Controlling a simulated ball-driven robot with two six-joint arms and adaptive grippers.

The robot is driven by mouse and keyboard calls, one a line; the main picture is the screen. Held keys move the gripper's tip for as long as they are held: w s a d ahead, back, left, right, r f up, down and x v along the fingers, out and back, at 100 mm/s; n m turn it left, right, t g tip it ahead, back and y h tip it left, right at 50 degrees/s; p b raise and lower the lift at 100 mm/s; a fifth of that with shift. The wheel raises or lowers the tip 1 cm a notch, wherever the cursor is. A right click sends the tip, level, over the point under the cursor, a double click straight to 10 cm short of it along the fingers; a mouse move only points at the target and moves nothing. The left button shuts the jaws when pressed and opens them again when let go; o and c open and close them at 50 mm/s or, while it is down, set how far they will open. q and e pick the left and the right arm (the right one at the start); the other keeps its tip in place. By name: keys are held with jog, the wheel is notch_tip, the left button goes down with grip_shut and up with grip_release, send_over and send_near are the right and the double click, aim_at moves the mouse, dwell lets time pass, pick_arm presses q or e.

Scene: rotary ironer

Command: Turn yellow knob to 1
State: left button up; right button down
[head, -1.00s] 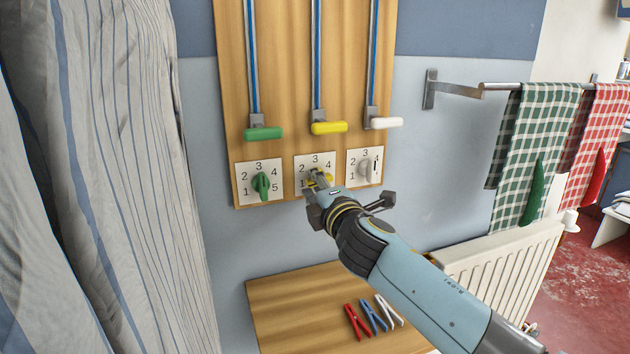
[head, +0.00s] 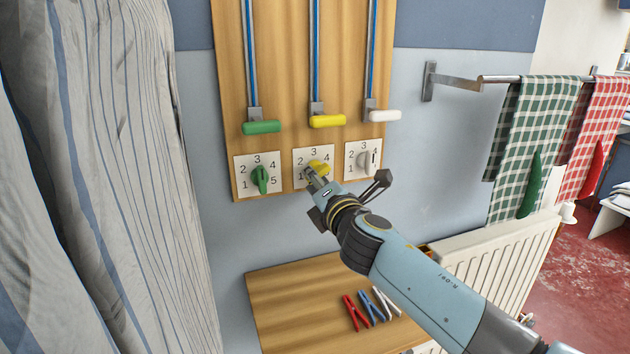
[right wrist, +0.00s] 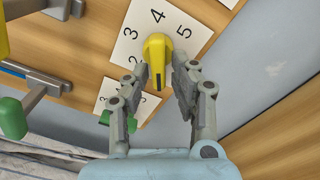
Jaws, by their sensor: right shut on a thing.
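The yellow knob (head: 319,167) sits on the middle white dial plate (head: 300,153) of the wooden board. Its numbers are partly hidden by my gripper in the head view. My right gripper (head: 311,175) reaches it from below and is shut on it. In the right wrist view the yellow knob (right wrist: 157,48) is between the two fingers of my right gripper (right wrist: 161,70). The numbers 3, 4 and 5 show on the plate (right wrist: 178,27) around it. I cannot tell exactly which number the knob points to. My left gripper is not in view.
A green knob (head: 261,180) is on the left and a grey knob (head: 364,160) on the right, both close by. Green, yellow (head: 327,121) and white lever handles stick out above. Clothes pegs (head: 368,306) lie on the wooden surface below. A striped curtain hangs at left.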

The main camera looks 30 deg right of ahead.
jog(key=shift+w+r, duration=0.15)
jog(key=shift+r, duration=0.35)
jog(key=c, duration=1.3)
grip_release()
jog(key=shift+d+f, duration=0.1)
jog(key=shift+f, duration=0.3)
jog(key=v, duration=1.2)
